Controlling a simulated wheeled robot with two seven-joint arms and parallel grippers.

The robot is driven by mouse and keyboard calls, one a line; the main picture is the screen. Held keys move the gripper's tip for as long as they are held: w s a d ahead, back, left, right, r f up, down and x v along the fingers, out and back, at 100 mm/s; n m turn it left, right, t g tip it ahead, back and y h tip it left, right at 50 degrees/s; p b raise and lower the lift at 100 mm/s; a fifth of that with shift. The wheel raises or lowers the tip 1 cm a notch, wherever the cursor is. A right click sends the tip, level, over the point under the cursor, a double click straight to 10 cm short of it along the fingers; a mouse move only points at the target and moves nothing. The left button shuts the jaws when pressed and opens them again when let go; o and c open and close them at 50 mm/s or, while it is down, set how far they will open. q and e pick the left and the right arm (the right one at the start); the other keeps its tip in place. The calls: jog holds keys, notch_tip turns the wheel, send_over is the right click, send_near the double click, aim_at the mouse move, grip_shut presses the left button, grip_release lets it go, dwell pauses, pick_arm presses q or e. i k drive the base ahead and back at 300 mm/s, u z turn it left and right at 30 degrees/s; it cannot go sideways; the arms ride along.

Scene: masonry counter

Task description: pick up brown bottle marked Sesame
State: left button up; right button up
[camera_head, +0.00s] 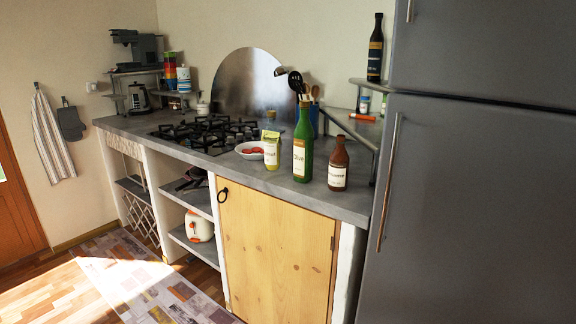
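The brown bottle (338,164) with a white label stands upright on the grey counter (270,184), near its front right end. The label's print is too small to read with certainty. A green bottle (303,146) with a white label stands just left of it, with a small gap between them. Neither of my grippers shows in the head view.
A utensil holder (313,120) is behind. The fridge (470,200) and a corner shelf (350,128) bound the right side. Counter in front of the bottles is narrow.

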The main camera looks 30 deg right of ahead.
aim_at(340, 158)
jog(key=u, duration=0.4)
jog(key=i, duration=0.85)
jog(key=z, duration=0.85)
jog(key=i, duration=0.65)
jog(key=z, duration=0.65)
